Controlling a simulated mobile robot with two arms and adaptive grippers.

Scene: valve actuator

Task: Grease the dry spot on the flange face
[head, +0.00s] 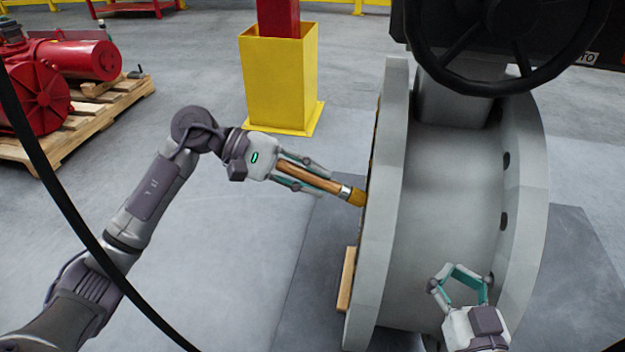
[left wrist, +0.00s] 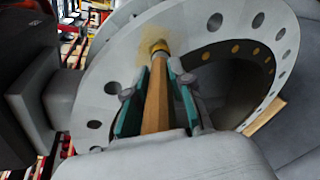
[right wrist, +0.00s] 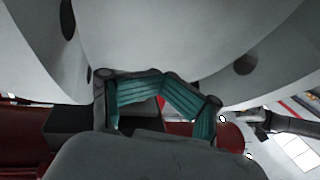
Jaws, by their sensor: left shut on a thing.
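A brush with a wooden handle (head: 312,178) and yellowish bristles (head: 357,198) is held in my left gripper (head: 318,178), which is shut on the handle. In the left wrist view the brush (left wrist: 157,100) points at the flange face (left wrist: 100,95), and its bristles (left wrist: 158,47) appear to meet it beside the bore. A faint yellowish smear (left wrist: 143,56) shows around the bristles. In the head view the flange (head: 388,225) is nearly edge-on, so its face is mostly hidden. My right gripper (head: 465,272) is empty, its fingertips curled together, near the valve body's lower right.
A black handwheel (head: 520,75) overhangs the grey valve body (head: 450,180). A yellow post guard (head: 280,80) stands behind my left gripper. Red equipment (head: 75,60) on a wooden pallet (head: 115,95) is at the back left. The floor (head: 240,240) left of the flange is clear.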

